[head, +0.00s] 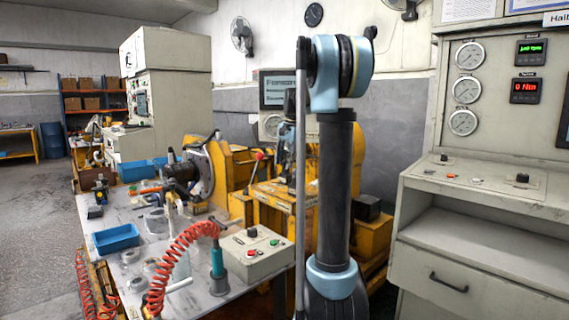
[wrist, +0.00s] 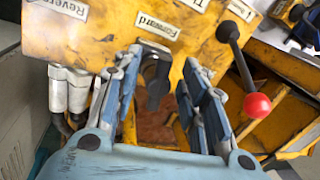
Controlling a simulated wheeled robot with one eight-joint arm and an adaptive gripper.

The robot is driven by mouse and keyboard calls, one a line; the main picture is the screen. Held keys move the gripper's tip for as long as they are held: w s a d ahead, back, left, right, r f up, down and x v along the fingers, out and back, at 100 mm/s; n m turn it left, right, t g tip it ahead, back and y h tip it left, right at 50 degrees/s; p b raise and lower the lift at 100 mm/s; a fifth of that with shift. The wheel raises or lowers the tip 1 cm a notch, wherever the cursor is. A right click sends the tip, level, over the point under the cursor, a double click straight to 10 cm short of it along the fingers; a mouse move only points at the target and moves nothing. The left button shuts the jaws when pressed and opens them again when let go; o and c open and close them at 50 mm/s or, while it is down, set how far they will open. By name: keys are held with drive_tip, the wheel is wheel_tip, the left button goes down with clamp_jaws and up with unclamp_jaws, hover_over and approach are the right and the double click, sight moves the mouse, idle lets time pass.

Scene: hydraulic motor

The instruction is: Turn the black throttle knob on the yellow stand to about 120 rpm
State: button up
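The yellow stand (wrist: 110,30) fills the top of the wrist view, with tags reading "Reverse" and "Forward" and a third cut off at "T". A black knob-like part (wrist: 157,80) shows just below the "Forward" tag. My gripper (wrist: 161,66) is open, with one blue-grey finger on each side of this black part. I cannot tell whether either finger touches it. In the head view the yellow stand (head: 285,192) is partly hidden behind my arm, and the black knob cannot be made out there.
A lever with a red ball (wrist: 257,105) stands right of my fingers. Grey hoses and fittings (wrist: 70,92) are at left. In the head view, a green display (head: 532,47) is too small to read. A red display (head: 525,91) reads 0 Nm. A workbench (head: 130,215) stands at left.

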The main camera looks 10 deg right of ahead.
drive_tip(key=c, duration=0.9)
drive_tip(key=shift+w+a+m, duration=0.1)
drive_tip(key=shift+a+m, duration=0.05)
drive_tip(key=shift+m, duration=1.25)
drive_tip(key=o, duration=0.9)
